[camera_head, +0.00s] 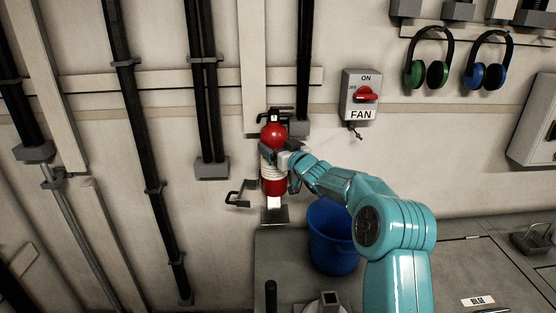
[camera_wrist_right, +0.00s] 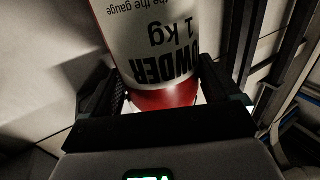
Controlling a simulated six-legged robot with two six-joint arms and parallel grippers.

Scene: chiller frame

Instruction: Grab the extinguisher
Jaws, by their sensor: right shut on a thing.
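The red extinguisher (camera_head: 273,134) stands upright against the wall, with a black handle on top and a pale label band. My right gripper (camera_head: 276,157) reaches it from the right and is shut on its body at about mid-height. In the right wrist view the extinguisher (camera_wrist_right: 165,97) sits between the two dark fingers (camera_wrist_right: 168,90), its white label reading "1 kg". A metal bracket (camera_head: 274,215) shows below it, and an open clamp strap (camera_head: 237,194) sticks out to its left. My left gripper is not in view.
A blue bucket (camera_head: 331,240) stands on the grey deck under my right forearm. A fan switch box (camera_head: 361,96) is on the wall to the upper right. Green headphones (camera_head: 429,60) and blue headphones (camera_head: 488,62) hang farther right. Dark vertical pipes (camera_head: 208,90) run left of the extinguisher.

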